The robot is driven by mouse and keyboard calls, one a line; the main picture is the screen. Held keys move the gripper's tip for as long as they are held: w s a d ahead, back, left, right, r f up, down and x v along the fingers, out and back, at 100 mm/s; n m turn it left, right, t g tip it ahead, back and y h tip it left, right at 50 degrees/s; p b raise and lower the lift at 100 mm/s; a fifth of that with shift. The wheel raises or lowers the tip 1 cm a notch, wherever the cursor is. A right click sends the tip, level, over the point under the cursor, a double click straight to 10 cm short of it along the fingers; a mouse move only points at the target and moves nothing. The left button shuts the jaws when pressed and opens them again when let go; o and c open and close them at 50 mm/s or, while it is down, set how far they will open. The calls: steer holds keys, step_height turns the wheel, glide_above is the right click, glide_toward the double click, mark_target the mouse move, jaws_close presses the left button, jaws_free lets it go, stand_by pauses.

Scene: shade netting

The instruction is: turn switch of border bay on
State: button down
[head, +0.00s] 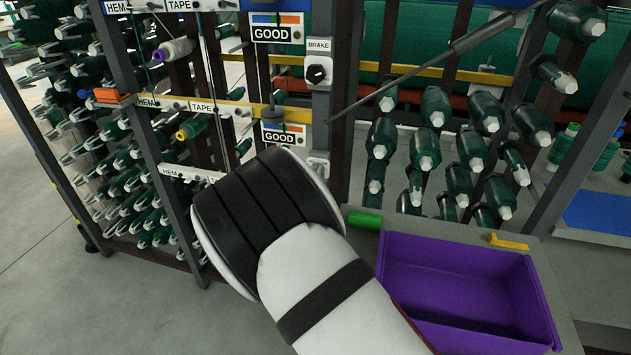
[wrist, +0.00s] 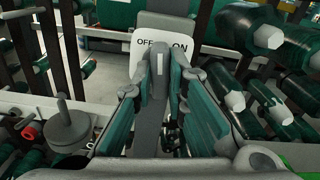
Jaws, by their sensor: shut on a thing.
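The switch shows in the wrist view as a grey handle (wrist: 158,62) with a pale mark line, in front of a white plate (wrist: 192,52) lettered OFF on the left and ON on the right. The handle stands about upright, its top between the two words and partly covering them. My gripper (wrist: 158,80) is shut on the handle, one finger on each side. In the head view my white and black arm hides my gripper and most of this switch. I cannot tell from the handle which setting is active.
A BRAKE knob (head: 318,71) sits higher on the same post. Racks of green spools (head: 468,150) stand close on both sides. A purple bin (head: 455,280) and a green cylinder (head: 365,220) are on the counter at right. The floor at left (head: 40,270) is clear.

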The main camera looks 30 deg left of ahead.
steer(key=m+b, duration=1)
steer(key=b, duration=0.1)
steer(key=shift+a+m, duration=0.1)
steer(key=shift+m, duration=0.2)
steer(key=shift+b, duration=0.35)
steer(key=c, duration=1.6)
jaws_free()
